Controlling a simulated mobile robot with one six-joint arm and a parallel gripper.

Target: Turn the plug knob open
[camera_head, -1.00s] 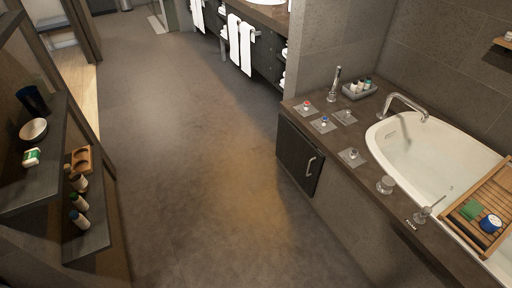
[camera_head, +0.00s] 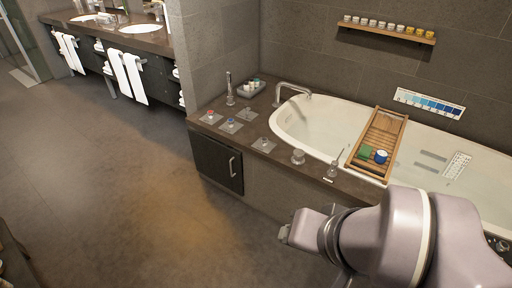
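Several controls sit on the dark ledge of the bathtub (camera_head: 318,112). A round silver knob (camera_head: 298,157) stands near the tub's front left corner. A silver lever control (camera_head: 333,169) stands to its right, with a small label beside it that is too small to read. Smaller knobs on square plates lie further left, one with a red top (camera_head: 210,114) and one with a blue top (camera_head: 231,121). I cannot tell from the markings which one is the plug knob. My pale arm fills the lower right, in front of the tub's side, apart from the knobs.
A wooden bath tray (camera_head: 386,125) with a green item and a blue jar crosses the tub. A curved faucet (camera_head: 293,92) and a grey toiletry tray (camera_head: 250,90) stand behind the knobs. A dark cabinet door (camera_head: 217,163) is below the ledge. The floor at left is clear.

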